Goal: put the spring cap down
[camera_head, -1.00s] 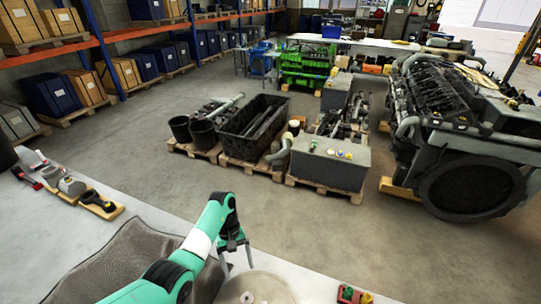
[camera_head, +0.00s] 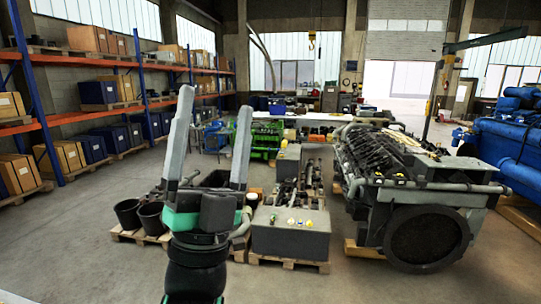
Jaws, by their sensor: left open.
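My left gripper (camera_head: 215,102) stands upright in the near centre of the head view, its two long grey fingers pointing up and spread wide apart. Nothing is between the fingers; only the workshop behind shows through the gap. No spring cap can be made out in this view. The worktop is almost wholly out of the picture. My right gripper is not in view.
A large engine (camera_head: 420,185) stands on the right, with a blue engine (camera_head: 510,140) beyond it. A grey box (camera_head: 291,233) and black buckets (camera_head: 150,217) sit on pallets behind the gripper. Racking (camera_head: 75,118) with crates lines the left. Open floor (camera_head: 75,250) lies lower left.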

